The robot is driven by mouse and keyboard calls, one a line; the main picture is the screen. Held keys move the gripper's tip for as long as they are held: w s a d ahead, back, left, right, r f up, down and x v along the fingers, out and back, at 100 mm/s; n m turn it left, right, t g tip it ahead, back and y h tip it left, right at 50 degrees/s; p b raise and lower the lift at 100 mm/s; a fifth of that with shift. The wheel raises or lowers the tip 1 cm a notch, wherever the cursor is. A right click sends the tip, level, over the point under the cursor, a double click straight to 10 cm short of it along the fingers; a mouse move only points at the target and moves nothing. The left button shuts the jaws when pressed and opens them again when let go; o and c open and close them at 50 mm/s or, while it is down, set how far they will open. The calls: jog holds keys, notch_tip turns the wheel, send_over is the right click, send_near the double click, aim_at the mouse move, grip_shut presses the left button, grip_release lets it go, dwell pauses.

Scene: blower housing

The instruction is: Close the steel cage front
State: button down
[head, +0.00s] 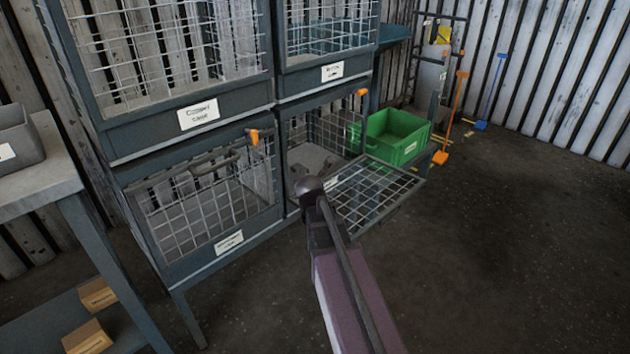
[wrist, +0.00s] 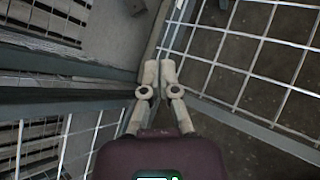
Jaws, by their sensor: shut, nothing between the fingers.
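A mesh cage front (head: 365,192) at the lower right cage (head: 318,140) is folded down and sticks out nearly level into the aisle. The cage behind it stands open. I cannot read its label. In the wrist view the front's wire grid (wrist: 262,50) fills the right side. My gripper (wrist: 160,72) is shut and empty, with its fingertips together beside the front's inner edge, near the cage frame; I cannot tell if they touch.
The lower left cage's mesh front (head: 205,205) stands upright. Two upper cages (head: 165,50) are above. A green crate (head: 395,135) sits just behind the open front. A grey workbench (head: 40,170) stands at the left. The floor at the right (head: 520,250) is clear.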

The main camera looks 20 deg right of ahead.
jog(key=s+a+f+m+g+y+p, duration=0.1)
jog(key=s+a+f+m+g+y, duration=0.1)
jog(key=s+a+m+g, duration=0.3)
jog(key=s+a+f+m+g+y+p, duration=0.1)
jog(key=s+a+f+m+g+y, duration=0.1)
jog(key=s+a+m, duration=1.1)
jog(key=shift+s+f+m+g+y+p, duration=0.5)
jog(key=shift+s+m+g, duration=0.9)
jog(key=shift+s+m, duration=1.45)
jog(key=shift+w+f+m, duration=0.15)
jog(key=shift+w+m, duration=0.2)
jog(key=shift+w, duration=0.05)
